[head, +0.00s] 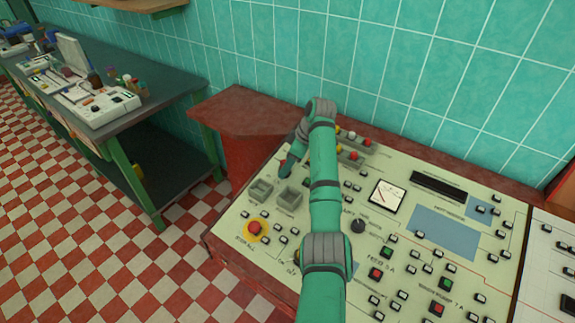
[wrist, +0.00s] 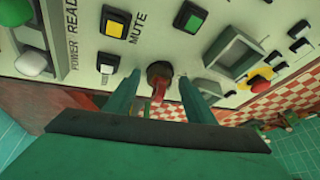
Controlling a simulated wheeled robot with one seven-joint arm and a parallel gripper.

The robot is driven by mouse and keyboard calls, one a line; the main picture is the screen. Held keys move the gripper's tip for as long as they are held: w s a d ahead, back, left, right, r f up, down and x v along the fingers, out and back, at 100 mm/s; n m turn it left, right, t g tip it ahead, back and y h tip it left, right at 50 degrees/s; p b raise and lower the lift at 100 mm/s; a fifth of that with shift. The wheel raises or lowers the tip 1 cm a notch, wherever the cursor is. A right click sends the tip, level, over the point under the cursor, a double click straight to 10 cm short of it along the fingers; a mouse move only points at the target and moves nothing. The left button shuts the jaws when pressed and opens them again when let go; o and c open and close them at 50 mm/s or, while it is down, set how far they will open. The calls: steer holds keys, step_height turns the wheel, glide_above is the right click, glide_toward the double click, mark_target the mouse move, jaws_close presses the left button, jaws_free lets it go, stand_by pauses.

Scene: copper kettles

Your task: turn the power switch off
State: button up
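A switch with a red lever (wrist: 158,92) on a dark round base stands on the pale panel in the wrist view; I take it to be the power switch. The word POWER is printed on the panel to its left. My gripper (wrist: 160,80) is open, with one green finger on each side of the lever. Gaps show between the lever and both fingers. In the head view my gripper (head: 287,168) points down at the far left part of the control panel (head: 330,222). The switch cannot be made out there.
Yellow (wrist: 113,28) and green (wrist: 190,17) buttons sit close to the switch. A tiled wall (head: 400,60) rises behind. A workbench (head: 150,95) stands left.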

steer(key=v, duration=1)
steer(key=shift+r, duration=0.4)
steer(key=shift+d, duration=0.1)
